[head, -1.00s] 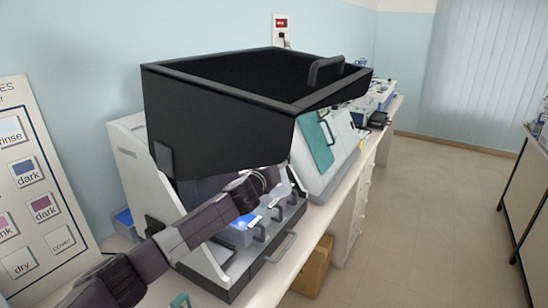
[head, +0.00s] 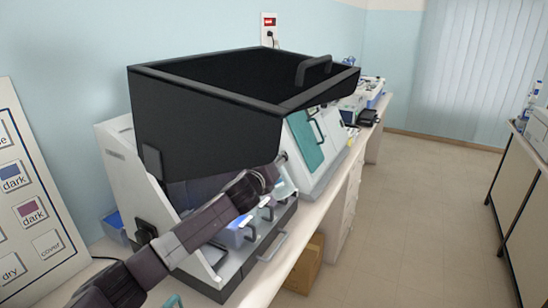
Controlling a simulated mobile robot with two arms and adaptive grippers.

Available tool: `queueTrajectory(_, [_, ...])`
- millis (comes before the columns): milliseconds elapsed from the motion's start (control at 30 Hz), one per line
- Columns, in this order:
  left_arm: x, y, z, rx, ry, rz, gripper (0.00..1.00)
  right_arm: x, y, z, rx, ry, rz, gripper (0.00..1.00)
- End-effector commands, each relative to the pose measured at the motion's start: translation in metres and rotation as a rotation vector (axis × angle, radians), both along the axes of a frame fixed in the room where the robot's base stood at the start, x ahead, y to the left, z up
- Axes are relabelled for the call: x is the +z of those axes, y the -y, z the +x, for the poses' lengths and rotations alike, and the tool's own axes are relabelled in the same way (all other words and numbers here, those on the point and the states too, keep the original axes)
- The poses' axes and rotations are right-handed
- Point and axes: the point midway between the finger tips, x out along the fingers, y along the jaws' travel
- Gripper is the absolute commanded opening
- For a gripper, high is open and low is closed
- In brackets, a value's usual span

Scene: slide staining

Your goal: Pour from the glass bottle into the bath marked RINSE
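One arm, my left, comes in from the lower left and reaches under the raised black lid of a white bench machine (head: 118,158). Its gripper end (head: 268,178) is at the machine's opening, partly hidden by the lid; its fingers cannot be made out. Neither the glass bottle nor the bath marked RINSE can be made out. My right gripper is not in view.
The black lid (head: 205,125) stands over the opening. A drawer front with grey handles (head: 270,247) is below. A board with cards (head: 45,215) leans at left. A teal-fronted machine (head: 305,140) stands farther along the bench. The floor at right is clear.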

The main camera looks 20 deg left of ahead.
Motion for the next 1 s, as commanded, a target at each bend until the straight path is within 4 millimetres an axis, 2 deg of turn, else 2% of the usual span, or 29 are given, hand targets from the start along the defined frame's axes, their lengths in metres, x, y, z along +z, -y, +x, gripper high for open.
queueTrajectory(33, [0.0051, 0.0015, 0.0001, 0.000, 0.004, -0.009, 0.00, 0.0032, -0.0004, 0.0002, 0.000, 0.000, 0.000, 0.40])
queueTrajectory(367, [0.0048, 0.0065, -0.0012, 0.006, -0.008, -0.057, 0.00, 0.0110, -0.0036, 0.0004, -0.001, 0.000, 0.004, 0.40])
queueTrajectory(1000, [0.0036, 0.0074, -0.0014, 0.007, -0.009, -0.064, 0.00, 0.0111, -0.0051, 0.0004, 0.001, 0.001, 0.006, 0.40])
